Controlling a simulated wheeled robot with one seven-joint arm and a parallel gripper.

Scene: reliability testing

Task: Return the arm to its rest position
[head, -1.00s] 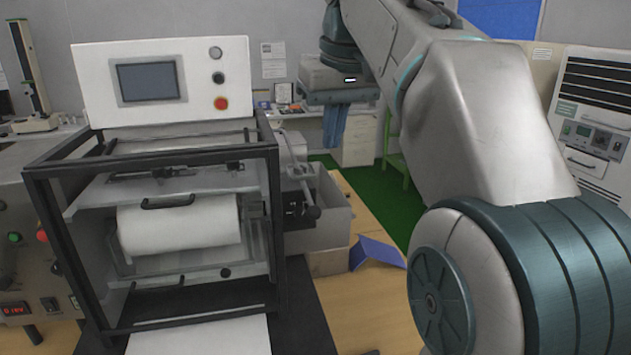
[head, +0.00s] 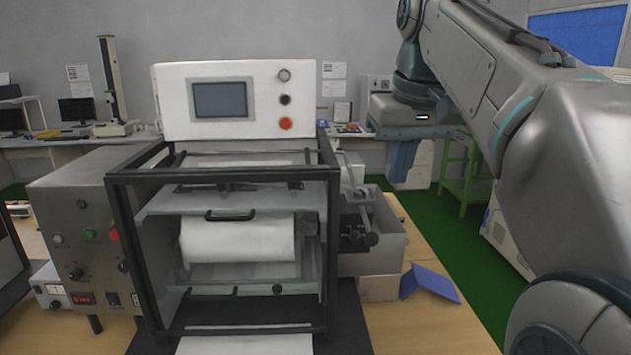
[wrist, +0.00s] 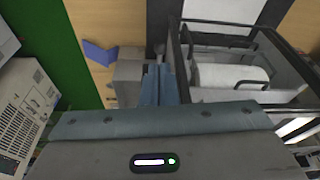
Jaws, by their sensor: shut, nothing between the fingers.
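My gripper (head: 404,160) hangs pointing down at the upper right of the machine in the head view, with its blue-grey fingers together and nothing between them. My arm reaches in from the right edge and bends down at the wrist. In the wrist view my gripper (wrist: 159,88) points away from the camera, its fingers closed, and appears above the grey box beside the machine. No object is held.
A black-framed machine (head: 329,230) with a white roll (head: 238,240) stands on a wooden table (head: 440,325). A grey box (head: 385,250) and a blue folded piece (head: 430,283) are to its right. A control box (head: 85,235) is at left. Green floor lies beyond.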

